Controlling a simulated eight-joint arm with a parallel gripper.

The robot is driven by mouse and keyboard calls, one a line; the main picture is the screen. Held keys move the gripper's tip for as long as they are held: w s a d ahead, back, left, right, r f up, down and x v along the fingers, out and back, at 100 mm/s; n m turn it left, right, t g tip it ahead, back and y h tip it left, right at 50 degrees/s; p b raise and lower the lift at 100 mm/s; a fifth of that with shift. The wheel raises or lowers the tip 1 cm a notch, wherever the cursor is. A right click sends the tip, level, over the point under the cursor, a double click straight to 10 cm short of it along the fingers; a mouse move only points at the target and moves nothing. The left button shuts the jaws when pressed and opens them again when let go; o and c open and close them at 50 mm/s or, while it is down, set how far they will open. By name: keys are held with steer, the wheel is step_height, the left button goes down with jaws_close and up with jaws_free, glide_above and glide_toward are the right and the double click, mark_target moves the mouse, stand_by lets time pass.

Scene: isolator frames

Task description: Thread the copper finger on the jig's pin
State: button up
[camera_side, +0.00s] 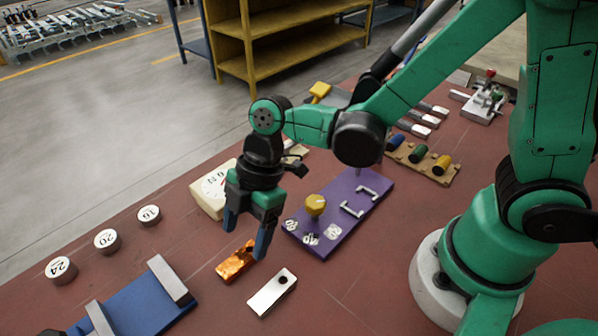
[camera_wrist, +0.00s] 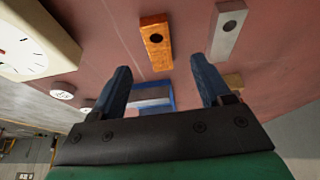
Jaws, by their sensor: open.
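The copper finger (camera_side: 235,262) is a flat orange bar lying on the red-brown bench. In the wrist view the copper finger (camera_wrist: 156,48) shows a dark round hole. A silver bar with a similar hole (camera_side: 268,296) lies beside it, apart, and also shows in the wrist view (camera_wrist: 227,35). My gripper (camera_side: 246,230) points down with its two blue fingers apart and empty, above the copper finger. It also shows in the wrist view (camera_wrist: 161,68). A blue base with upright grey blocks (camera_side: 133,315) is at the lower left, partly cut off. I cannot make out a pin on it.
A purple panel (camera_side: 350,188) with a yellow knob and handles lies right of my gripper. A cream dial box (camera_side: 207,197) stands close behind it. Several numbered round weights (camera_side: 107,241) sit at left. A wooden rack of coloured cylinders (camera_side: 438,173) is farther right.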

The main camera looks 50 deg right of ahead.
mark_target(240, 259)
steer(key=shift+x, duration=2)
jaws_close()
